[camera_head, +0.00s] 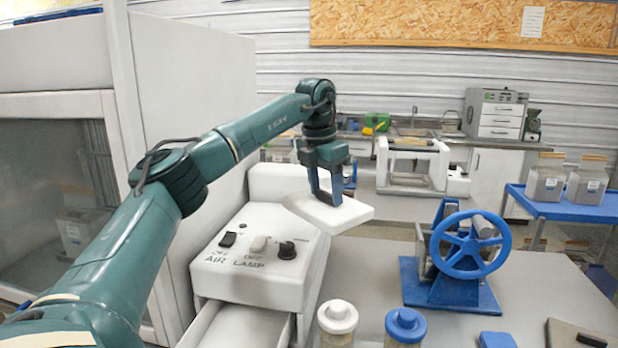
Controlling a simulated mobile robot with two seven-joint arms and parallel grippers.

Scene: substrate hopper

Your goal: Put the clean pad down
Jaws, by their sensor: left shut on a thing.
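My left gripper (335,188) comes in from the left on a long green arm and is shut on the white clean pad (350,213). The pad is a flat slab, held slightly tilted. In the picture it is over the right rear of the white control box (262,268), which carries AIR and LAMP switches and a black knob. The gap between pad and box is hard to judge. My right gripper is not in view.
A blue hand-wheel device (468,245) stands right on the grey table. A white-lidded jar (337,322) and blue-lidded jar (404,326) stand in front. A drawer (235,325) is open below the control box. Table between box and wheel looks clear.

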